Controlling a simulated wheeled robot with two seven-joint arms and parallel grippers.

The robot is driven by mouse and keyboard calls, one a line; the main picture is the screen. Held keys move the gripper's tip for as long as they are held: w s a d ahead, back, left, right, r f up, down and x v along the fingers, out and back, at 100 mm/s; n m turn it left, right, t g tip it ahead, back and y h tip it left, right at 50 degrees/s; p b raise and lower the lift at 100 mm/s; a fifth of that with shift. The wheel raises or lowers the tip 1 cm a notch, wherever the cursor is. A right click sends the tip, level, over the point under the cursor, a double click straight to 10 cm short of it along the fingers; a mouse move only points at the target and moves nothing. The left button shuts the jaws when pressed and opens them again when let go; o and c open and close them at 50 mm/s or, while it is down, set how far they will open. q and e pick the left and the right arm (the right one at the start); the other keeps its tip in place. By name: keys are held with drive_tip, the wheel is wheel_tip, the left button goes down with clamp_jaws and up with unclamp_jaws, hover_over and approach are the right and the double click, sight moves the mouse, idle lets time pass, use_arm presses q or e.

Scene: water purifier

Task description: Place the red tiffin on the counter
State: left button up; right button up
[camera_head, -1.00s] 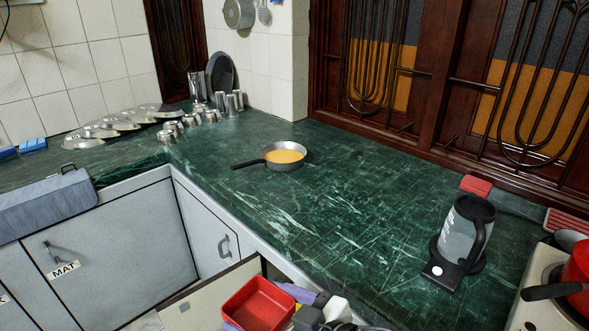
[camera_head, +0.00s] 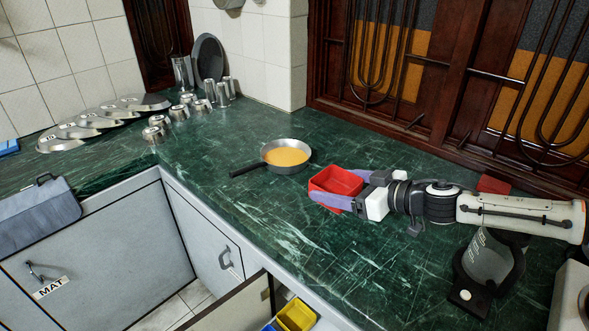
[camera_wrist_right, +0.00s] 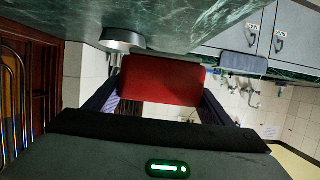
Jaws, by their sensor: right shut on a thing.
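The red tiffin (camera_head: 338,181) is an open red box held over the green marble counter (camera_head: 230,205), to the right of the frying pan. My right gripper (camera_head: 335,191) is shut on it, with one purple-grey finger along each side. In the right wrist view the red tiffin (camera_wrist_right: 162,80) sits between the two fingers, with the counter surface along the top of the picture. I cannot tell whether its base touches the counter. My left gripper is not in view.
A frying pan (camera_head: 287,154) with yellow contents stands just left of the tiffin. A glass kettle (camera_head: 488,262) stands below my right arm. Steel cups (camera_head: 180,112) and plates (camera_head: 97,118) are at the back left. An open drawer holds a yellow box (camera_head: 296,314). The counter's front middle is clear.

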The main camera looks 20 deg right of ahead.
drive_tip(key=f+b, duration=0.1)
drive_tip(key=f, duration=0.2)
drive_tip(key=f+b, duration=0.1)
drive_tip(key=f, duration=0.1)
drive_tip(key=shift+d+f+b, duration=0.25)
drive_tip(key=shift+b, duration=0.1)
wheel_tip(320, 180, down, 4)
drive_tip(key=shift+f+b, duration=0.1)
drive_tip(key=shift+b, duration=0.65)
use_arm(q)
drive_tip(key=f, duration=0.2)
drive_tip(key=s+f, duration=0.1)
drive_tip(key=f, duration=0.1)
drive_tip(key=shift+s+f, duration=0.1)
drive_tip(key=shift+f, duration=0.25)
use_arm(e)
drive_tip(key=shift+f, duration=0.1)
drive_tip(key=o, duration=1.1)
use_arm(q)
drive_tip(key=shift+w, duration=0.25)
